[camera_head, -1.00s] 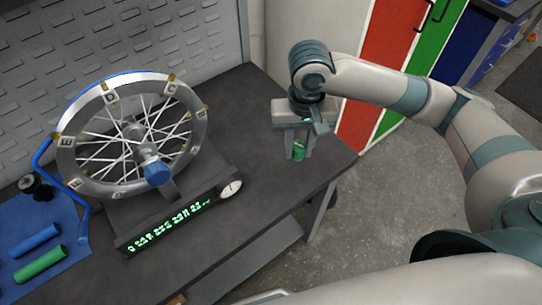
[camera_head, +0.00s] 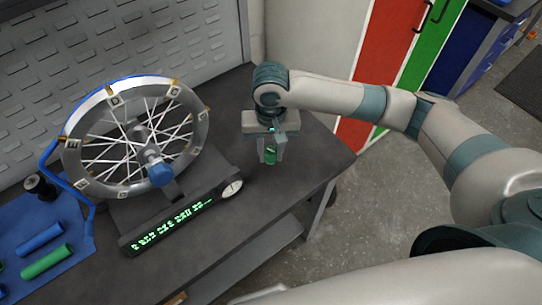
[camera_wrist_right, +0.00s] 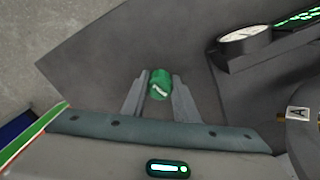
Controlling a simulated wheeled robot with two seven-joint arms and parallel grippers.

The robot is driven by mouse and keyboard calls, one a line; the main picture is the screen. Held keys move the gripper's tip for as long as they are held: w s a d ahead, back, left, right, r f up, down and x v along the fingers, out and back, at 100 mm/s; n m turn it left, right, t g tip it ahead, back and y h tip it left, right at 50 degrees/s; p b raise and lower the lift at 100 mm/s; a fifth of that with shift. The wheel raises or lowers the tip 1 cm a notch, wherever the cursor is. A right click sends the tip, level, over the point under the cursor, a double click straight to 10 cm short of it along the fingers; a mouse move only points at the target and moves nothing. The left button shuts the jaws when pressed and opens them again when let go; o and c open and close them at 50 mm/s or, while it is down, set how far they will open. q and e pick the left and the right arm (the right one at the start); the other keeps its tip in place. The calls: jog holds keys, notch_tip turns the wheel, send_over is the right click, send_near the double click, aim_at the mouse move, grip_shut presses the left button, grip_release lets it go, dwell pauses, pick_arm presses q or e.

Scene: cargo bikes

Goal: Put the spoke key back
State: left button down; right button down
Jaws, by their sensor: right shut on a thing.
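My right gripper (camera_head: 270,152) is above the bench, to the right of the wheel stand. It is shut on a small green piece (camera_head: 271,156), which I take to be the spoke key. In the right wrist view the green piece (camera_wrist_right: 160,84) sits between the two fingers, with a pale mark on its end. A blue mat (camera_head: 72,212) lies at the left of the bench, with a blue cylinder (camera_head: 40,239) and a green cylinder (camera_head: 47,262) on it. My left gripper is not in view.
A spoked wheel with lettered tags (camera_head: 187,98) stands on the bench (camera_head: 250,225) with a blue hub knob (camera_head: 160,174). In front of it is a green-lit display bar (camera_head: 180,217) with a round dial (camera_head: 232,188). A black knob-like thing (camera_head: 38,184) stands on the mat.

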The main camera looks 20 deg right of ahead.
aim_at(271, 159)
jog(key=shift+f+p, duration=0.3)
jog(key=shift+f, duration=1.15)
jog(key=shift+f, duration=0.1)
jog(key=c, duration=1.4)
grip_release()
jog(key=shift+r, duration=0.75)
notch_tip(271, 159, up, 11)
jog(key=shift+f+b, duration=0.1)
jog(key=shift+b, duration=1.15)
jog(key=shift+s, duration=0.1)
